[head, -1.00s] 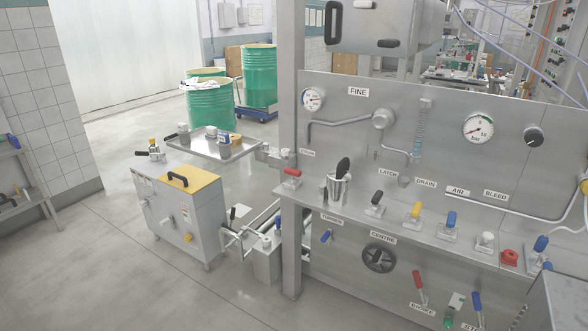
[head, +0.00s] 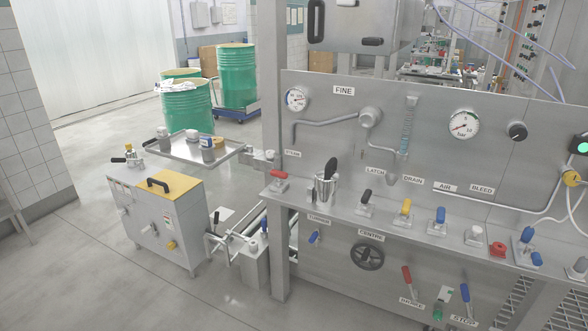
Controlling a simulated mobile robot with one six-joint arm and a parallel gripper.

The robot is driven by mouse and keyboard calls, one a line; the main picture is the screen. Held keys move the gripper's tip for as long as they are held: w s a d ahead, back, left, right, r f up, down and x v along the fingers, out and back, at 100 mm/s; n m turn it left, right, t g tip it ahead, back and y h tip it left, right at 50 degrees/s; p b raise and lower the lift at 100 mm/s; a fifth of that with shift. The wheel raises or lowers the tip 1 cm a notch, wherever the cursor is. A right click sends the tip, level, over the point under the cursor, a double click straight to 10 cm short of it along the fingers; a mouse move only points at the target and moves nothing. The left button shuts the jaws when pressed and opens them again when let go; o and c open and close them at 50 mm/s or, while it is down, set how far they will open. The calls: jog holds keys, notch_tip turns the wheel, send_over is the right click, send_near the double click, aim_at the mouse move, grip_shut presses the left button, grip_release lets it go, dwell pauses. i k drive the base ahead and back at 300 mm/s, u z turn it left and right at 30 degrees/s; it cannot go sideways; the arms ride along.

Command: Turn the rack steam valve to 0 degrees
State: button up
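A red-handled lever (head: 278,182) stands on a small grey base at the left end of the panel's ledge. The lever's exact angle cannot be read from here. My gripper is not in view.
A handwheel (head: 367,256) is below. A yellow-topped cart (head: 160,215) and a tray (head: 195,150) stand left. Open floor lies in front.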

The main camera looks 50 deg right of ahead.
aim_at(281, 174)
jog(key=z, duration=4.3)
jog(key=i, duration=0.1)
jog(key=u, duration=3.05)
jog(key=i, duration=0.55)
jog(key=z, duration=0.2)
jog(key=k, duration=0.55)
jog(key=u, duration=0.1)
